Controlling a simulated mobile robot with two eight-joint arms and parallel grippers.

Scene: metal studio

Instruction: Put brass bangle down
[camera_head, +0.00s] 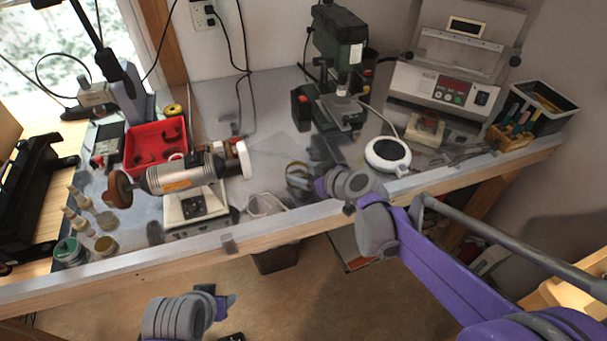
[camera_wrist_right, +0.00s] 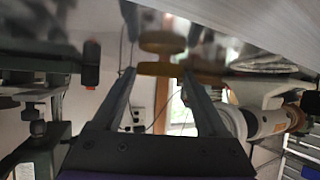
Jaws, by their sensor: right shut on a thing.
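The brass bangle (camera_head: 297,170) shows as a small ring at the tip of my right gripper (camera_head: 306,181), over the front part of the metal bench top (camera_head: 268,158). In the right wrist view the bangle (camera_wrist_right: 165,69) is a brass band between the two fingertips of my right gripper (camera_wrist_right: 160,75), which is shut on it. Whether the bangle touches the bench cannot be told. My left gripper (camera_head: 226,301) is low in front of the bench, away from the bangle; its jaw opening cannot be made out.
A polishing motor (camera_head: 180,177) and red tray (camera_head: 155,146) stand left of the bangle. A drill press (camera_head: 339,50) stands behind, and a round white device (camera_head: 388,154) lies right. A clear plastic-like cup (camera_head: 265,204) is near the front edge. Bare bench lies behind the bangle.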

